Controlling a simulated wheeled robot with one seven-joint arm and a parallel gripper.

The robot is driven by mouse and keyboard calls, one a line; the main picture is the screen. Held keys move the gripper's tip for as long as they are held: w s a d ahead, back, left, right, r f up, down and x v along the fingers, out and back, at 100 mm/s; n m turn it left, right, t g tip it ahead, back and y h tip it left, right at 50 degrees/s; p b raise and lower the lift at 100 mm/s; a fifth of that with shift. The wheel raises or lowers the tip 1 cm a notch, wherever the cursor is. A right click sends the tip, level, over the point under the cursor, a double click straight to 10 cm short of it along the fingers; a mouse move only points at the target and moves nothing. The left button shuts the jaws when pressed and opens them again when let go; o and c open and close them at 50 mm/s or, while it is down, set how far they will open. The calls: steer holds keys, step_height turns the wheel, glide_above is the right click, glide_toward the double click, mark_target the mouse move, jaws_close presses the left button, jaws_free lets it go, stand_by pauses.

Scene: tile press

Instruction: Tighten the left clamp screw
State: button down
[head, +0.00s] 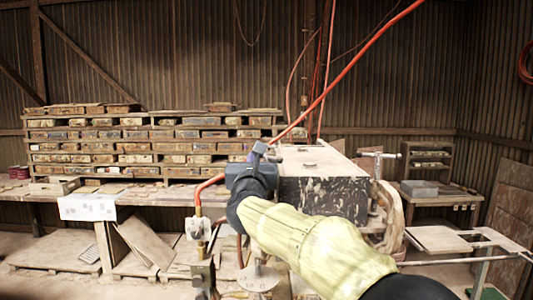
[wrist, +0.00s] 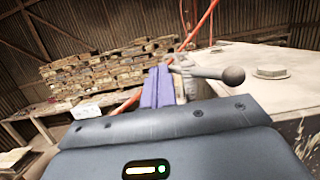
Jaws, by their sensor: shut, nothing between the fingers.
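The left clamp screw's bar handle (wrist: 205,72), grey with a dark ball end, shows in the wrist view, extending right from just beside my fingertips. In the head view the left clamp screw (head: 271,157) is a small grey piece at the near left corner of the press block, mostly hidden by my gripper. My gripper (wrist: 158,72) has two purple fingers closed together with nothing between them. Its fingertips are at the left end of the handle; I cannot tell whether they touch it. In the head view my gripper (head: 256,154) points away, toward the clamp.
The press block (head: 322,195) has a pale top and dark stained side. A bolt head (wrist: 271,72) sits on top. The right clamp screw (head: 378,157) stands at its right. An orange hose (head: 345,75) runs down to the clamp area. Stacked tile moulds (head: 150,150) fill the bench behind.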

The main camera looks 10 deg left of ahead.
steer(key=shift+f, duration=0.15)
steer(key=shift+s+d+b, duration=0.15)
steer(key=shift+s+b, duration=0.4)
steer(key=shift+b, duration=0.1)
steer(key=s+d+b, duration=0.2)
steer(key=s+b, duration=0.4)
steer(key=s, duration=0.3)
steer(key=shift+s+d, duration=0.2)
steer(key=shift+s, duration=0.2)
steer(key=shift+w, duration=0.1)
